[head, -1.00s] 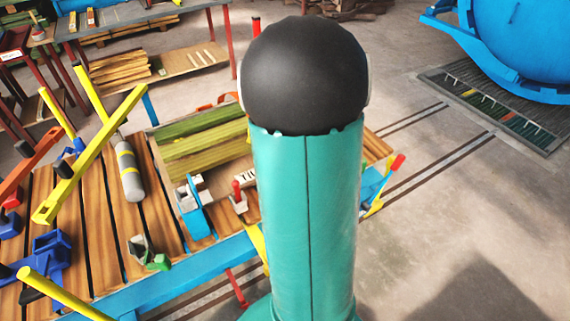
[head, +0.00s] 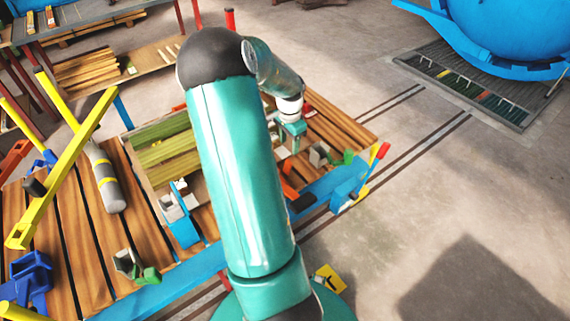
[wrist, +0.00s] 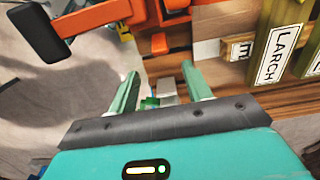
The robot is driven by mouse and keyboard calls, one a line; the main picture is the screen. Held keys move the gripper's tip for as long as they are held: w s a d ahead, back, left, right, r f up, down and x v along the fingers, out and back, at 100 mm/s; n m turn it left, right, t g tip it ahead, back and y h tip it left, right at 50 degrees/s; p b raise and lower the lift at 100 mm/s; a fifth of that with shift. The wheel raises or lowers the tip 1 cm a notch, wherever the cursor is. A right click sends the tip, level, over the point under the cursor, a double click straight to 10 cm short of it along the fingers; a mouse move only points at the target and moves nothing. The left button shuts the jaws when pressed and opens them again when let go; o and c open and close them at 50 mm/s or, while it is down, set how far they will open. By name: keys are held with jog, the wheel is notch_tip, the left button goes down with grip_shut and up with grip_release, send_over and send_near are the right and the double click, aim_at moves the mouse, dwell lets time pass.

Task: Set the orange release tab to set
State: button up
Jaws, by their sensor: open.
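My gripper (wrist: 163,84) is open, its two teal fingers apart with nothing held between them. It also shows in the head view (head: 291,143), above the right part of the wooden cart. In the wrist view, an orange bar (wrist: 115,14) with a black grip (wrist: 40,32) lies beyond the fingertips, towards the upper left. A small orange block (wrist: 159,44) sits beyond the fingertips; I cannot tell which orange part is the release tab. In the head view, an orange piece (head: 289,189) with a dark end shows right of my arm. No set marking is readable.
Wooden beams, one labelled LARCH (wrist: 277,55), lie right of the fingers. A grey block with green (head: 342,158) sits on the cart near the blue edge rail (head: 325,188). A red-tipped lever (head: 381,152) stands at the cart's corner.

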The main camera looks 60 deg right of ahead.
aim_at(287, 166)
notch_tip(287, 166, down, 12)
jog(key=shift+d+r, duration=0.1)
jog(key=c, duration=1)
jog(key=shift+w+a+r+g+h, duration=0.15)
jog(key=shift+a+g+h, duration=0.2)
jog(key=shift+h, duration=0.3)
jog(key=shift+w+a+f+g+h, duration=0.1)
jog(key=shift+a+g+h, duration=0.2)
jog(key=shift+h, duration=0.35)
jog(key=shift+d+r, duration=0.1)
jog(key=shift+o, duration=0.2)
jog(key=shift+c, duration=0.2)
jog(key=o, duration=1)
jog(key=v, duration=1.3)
jog(key=shift+a+r, duration=0.25)
jog(key=shift+r, duration=0.1)
